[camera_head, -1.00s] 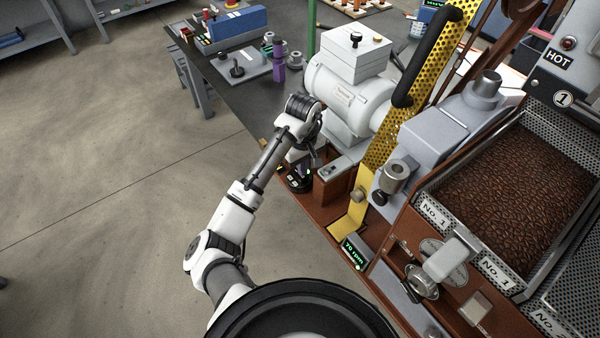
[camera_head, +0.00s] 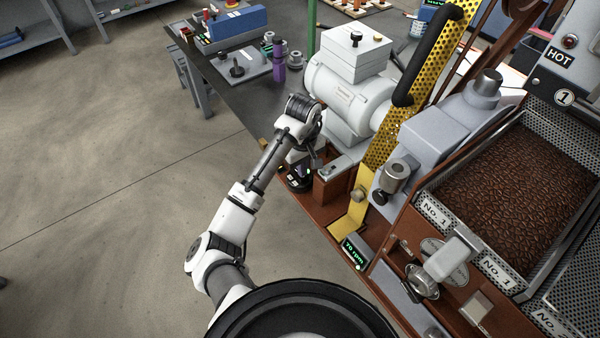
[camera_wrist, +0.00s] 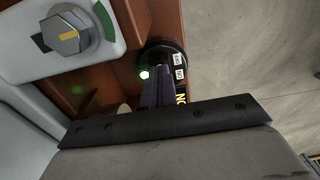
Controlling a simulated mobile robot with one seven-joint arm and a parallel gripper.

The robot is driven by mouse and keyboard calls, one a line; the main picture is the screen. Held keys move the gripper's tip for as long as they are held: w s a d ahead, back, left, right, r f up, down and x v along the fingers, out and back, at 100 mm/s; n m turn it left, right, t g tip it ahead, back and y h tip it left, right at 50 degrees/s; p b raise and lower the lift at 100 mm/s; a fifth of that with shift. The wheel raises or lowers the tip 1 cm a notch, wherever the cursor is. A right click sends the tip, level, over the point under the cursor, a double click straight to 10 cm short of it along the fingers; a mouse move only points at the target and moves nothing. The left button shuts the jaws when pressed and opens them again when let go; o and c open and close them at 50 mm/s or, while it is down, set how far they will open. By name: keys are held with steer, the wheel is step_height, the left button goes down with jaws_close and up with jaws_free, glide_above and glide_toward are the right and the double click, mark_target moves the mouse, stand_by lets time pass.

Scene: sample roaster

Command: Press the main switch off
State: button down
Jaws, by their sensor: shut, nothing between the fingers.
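The main switch (camera_wrist: 153,52) is a round black base on the red-brown panel, with small white ON and OFF labels at its right side in the wrist view. A green lamp (camera_wrist: 144,73) glows at its lower left edge. My gripper (camera_wrist: 161,74) is shut and empty, with its purple-grey fingertips over the switch's lower part. The fingers hide part of the switch, and I cannot tell whether they touch it. In the head view the black switch base (camera_head: 292,181) shows at the panel's left edge, with my gripper (camera_head: 304,172) just above it.
A grey rotary knob (camera_wrist: 69,38) on a pale plate lies left of the switch in the wrist view. In the head view a white motor (camera_head: 350,98) stands behind my gripper, and a yellow guard (camera_head: 380,148) to its right. Open floor lies left.

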steer(key=shift+f, duration=0.2)
steer(key=shift+r, duration=0.15)
step_height(320, 180, up, 7)
steer(key=p, duration=0.7)
steer(key=shift+f, duration=0.2)
stand_by(0.4)
